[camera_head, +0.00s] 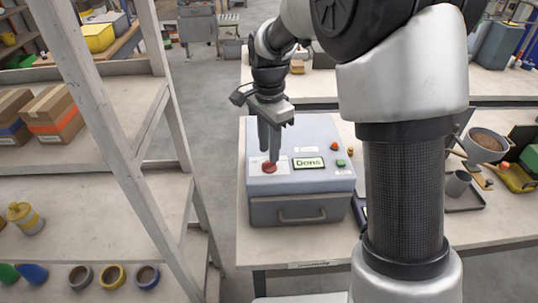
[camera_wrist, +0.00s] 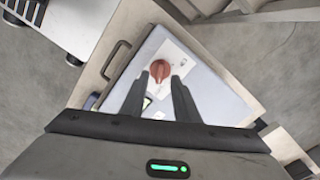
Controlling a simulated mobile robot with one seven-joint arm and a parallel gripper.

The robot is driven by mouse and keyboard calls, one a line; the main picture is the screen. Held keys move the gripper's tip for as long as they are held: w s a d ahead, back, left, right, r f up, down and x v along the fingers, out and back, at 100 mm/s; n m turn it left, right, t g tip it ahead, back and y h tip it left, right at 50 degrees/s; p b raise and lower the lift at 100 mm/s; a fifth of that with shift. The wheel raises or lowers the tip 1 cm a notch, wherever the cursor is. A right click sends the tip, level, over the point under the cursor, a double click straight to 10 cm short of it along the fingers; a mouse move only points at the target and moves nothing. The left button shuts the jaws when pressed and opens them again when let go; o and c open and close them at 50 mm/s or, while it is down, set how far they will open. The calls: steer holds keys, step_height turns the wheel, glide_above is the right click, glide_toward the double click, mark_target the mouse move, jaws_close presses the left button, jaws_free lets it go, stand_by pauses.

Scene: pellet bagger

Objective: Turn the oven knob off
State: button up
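The red round knob (camera_head: 268,167) sits on a white plate on the sloping top of a grey box-shaped oven (camera_head: 300,213). In the wrist view the knob (camera_wrist: 160,70) shows a raised grip bar. My gripper (camera_head: 270,150) points down just above the knob in the head view. In the wrist view my gripper (camera_wrist: 159,84) is open and empty, with its two fingers apart and the knob between and just beyond the tips. I cannot tell whether a finger touches the knob. A lit display (camera_head: 309,163) to the knob's right seems to read "Done".
The oven stands on a pale workbench (camera_head: 440,225), with small green and orange buttons and a front handle (camera_head: 301,216). A shelf rack (camera_head: 110,155) stands close on the left. A bowl of pellets (camera_head: 487,142) and a grey cup (camera_head: 458,183) are at the right.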

mark_target(269, 164)
steer(key=shift+f, duration=1.6)
jaws_close()
